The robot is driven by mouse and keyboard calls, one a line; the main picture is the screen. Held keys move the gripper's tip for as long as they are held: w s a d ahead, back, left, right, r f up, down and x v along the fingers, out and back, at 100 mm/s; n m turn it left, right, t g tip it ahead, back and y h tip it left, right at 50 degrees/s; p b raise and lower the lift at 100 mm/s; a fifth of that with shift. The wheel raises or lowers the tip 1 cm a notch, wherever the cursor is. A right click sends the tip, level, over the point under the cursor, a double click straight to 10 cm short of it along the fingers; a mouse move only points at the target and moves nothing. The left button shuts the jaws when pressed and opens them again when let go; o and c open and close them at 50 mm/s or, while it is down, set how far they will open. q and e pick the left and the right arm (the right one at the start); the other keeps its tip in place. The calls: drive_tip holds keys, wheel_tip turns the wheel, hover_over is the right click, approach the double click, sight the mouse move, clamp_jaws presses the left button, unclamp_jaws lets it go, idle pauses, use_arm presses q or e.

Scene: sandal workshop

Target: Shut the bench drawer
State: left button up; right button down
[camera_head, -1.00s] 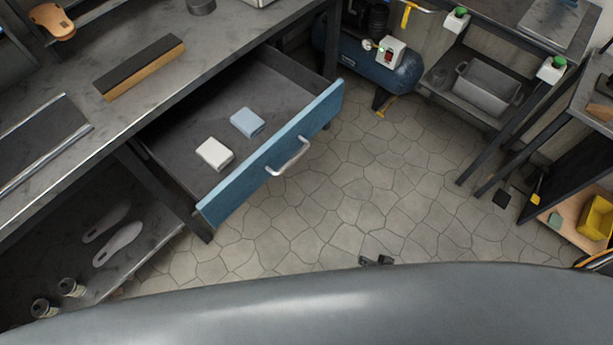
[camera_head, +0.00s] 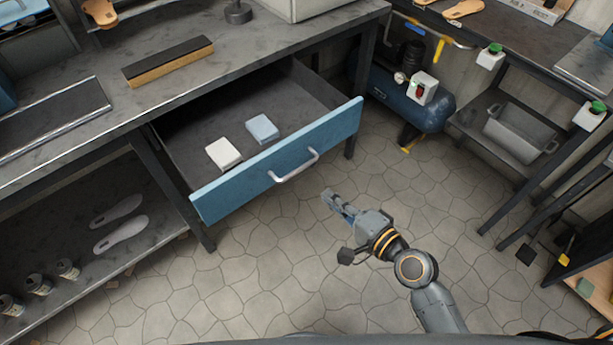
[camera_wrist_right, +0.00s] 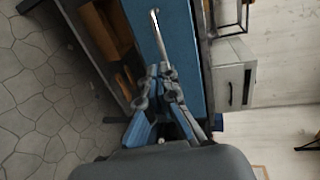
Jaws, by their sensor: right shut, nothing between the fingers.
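The bench drawer (camera_head: 285,155) is pulled out from under the grey workbench (camera_head: 205,84). Its blue front carries a silver bar handle (camera_head: 294,167). A white block (camera_head: 223,153) and a light blue block (camera_head: 262,128) lie inside it. My right gripper (camera_head: 328,194) is shut and empty in front of the drawer, a little to the right of and below the handle, apart from it in the head view. In the right wrist view the gripper's fingers (camera_wrist_right: 161,72) point toward the blue front, with the handle (camera_wrist_right: 160,35) beyond the fingertips. My left gripper is not in view.
A blue compressor (camera_head: 425,110) stands on the floor right of the bench. A second table with a grey bin (camera_head: 518,134) on its lower shelf is at the right. Insoles (camera_head: 120,235) lie on the bench's lower shelf. The stone floor before the drawer is clear.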

drive_tip(key=x, duration=0.9)
drive_tip(key=shift+p, duration=0.35)
drive_tip(key=shift+w+a, duration=0.1)
drive_tip(key=shift+w, duration=0.05)
